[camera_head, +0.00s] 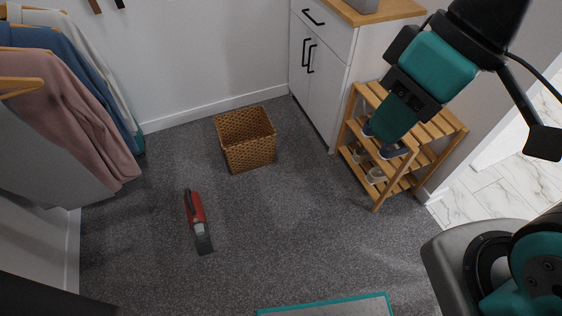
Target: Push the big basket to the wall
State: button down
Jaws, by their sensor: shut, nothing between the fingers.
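The big basket (249,155) is a square, open-topped, brown woven basket. It stands upright on the dark grey carpet, a little in front of the white back wall (203,60), with a strip of floor between them. It looks empty and slightly turned to the wall. My gripper (391,124), teal and black, hangs at the upper right, in front of the shoe rack in the picture. It is shut and empty, well to the right of the basket and not touching it.
A red handheld vacuum (196,215) lies on the carpet in front of the basket. A wooden shoe rack (366,183) with shoes and a white cabinet (318,70) stand at the right. Clothes (75,110) hang at the left. A teal-edged mat (335,308) lies at the bottom.

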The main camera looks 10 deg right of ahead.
aim_at(247, 136)
jog(key=z, duration=0.5)
jog(key=i, duration=0.65)
jog(key=u, duration=1.55)
